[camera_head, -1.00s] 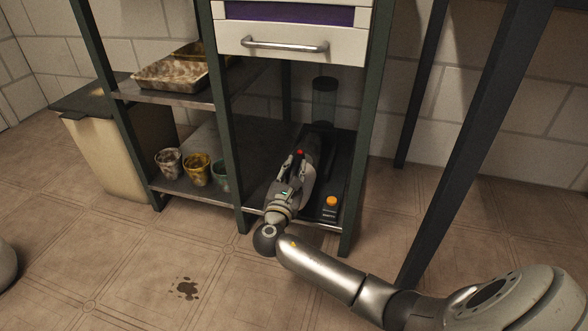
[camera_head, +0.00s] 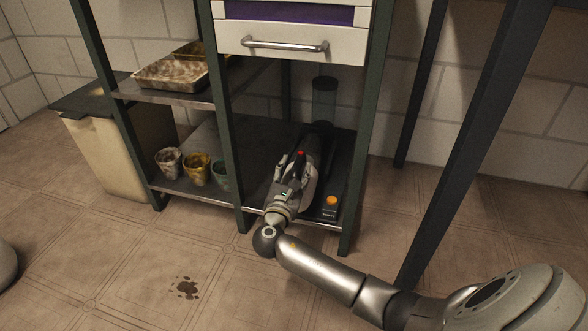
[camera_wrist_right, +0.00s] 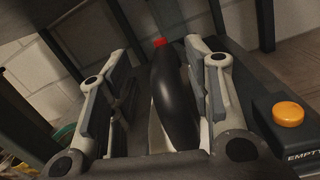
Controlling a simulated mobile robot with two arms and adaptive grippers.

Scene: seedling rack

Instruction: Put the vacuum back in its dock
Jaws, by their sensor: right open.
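The vacuum (camera_wrist_right: 173,95) shows as a black rounded handle with a red button; in the head view its red button (camera_head: 300,154) shows above my gripper. It lies on the lower shelf, its far end toward the back. My right gripper (camera_head: 298,172) is open, with one finger on each side of the handle; in the wrist view its spread fingers (camera_wrist_right: 160,85) flank the handle. The dock (camera_head: 330,209) has an orange button and a label reading "EMPTY" (camera_wrist_right: 300,157). My gripper hides much of the vacuum, so its seating is unclear. My left gripper is not in view.
A clear cylinder (camera_head: 324,98) stands at the shelf's back. Rack posts (camera_head: 233,150) flank this bay, with a drawer (camera_head: 290,42) above. Several small pots (camera_head: 198,170) stand left. A lidded bin (camera_head: 105,150) is further left. The floor in front is mostly clear.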

